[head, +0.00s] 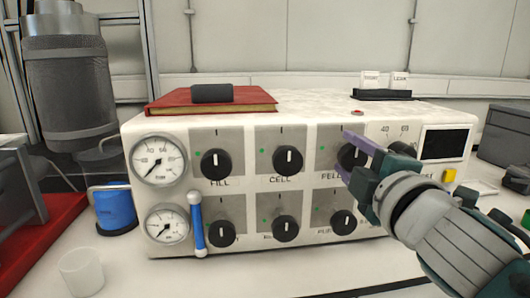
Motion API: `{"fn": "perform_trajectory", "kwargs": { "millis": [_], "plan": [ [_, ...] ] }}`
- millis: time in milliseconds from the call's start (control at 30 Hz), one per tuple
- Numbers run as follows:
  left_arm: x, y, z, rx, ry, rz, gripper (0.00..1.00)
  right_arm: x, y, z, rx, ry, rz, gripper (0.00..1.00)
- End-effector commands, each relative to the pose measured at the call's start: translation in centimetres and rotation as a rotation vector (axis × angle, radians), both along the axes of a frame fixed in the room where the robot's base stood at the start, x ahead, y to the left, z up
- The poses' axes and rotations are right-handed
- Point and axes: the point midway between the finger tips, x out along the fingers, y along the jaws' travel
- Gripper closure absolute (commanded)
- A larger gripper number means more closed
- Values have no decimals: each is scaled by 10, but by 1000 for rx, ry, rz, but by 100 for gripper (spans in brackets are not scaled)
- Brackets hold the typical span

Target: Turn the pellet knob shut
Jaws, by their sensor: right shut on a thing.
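The pellet knob (348,156) is a round black knob at the upper right of the knob panels on a white control box (125,185). The label below it is partly covered and reads "PELL". My right gripper (351,158) comes in from the right and is shut on this knob. One purple-grey finger crosses the knob's top right. The gripper and fingers hide the knob's right side, and I cannot read its pointer. My left gripper is not in view.
The fill knob (216,164) and cell knob (288,160) stand left of it, with more knobs in a row below. A blue-handled lever (197,225) and two gauges are at the left. A red book (165,103) lies on top. A white cup (81,273) stands front left.

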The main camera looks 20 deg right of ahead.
Motion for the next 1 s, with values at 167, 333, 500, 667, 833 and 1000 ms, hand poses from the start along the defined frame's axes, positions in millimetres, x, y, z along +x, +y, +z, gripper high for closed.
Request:
{"fn": "perform_trajectory", "kwargs": {
  "millis": [167,333,500,667,833,1000],
  "plan": [
    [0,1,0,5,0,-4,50,0,0,1,11,-5,0,100],
    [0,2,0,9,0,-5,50,0,0,1,11,-4,0,100],
    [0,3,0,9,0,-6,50,0,0,1,11,-4,0,38],
    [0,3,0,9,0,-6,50,0,0,1,9,-3,0,20],
    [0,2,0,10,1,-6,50,0,0,0,9,-2,0,16],
    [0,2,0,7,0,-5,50,-3,1,0,9,-1,0,16]
  ]
}}
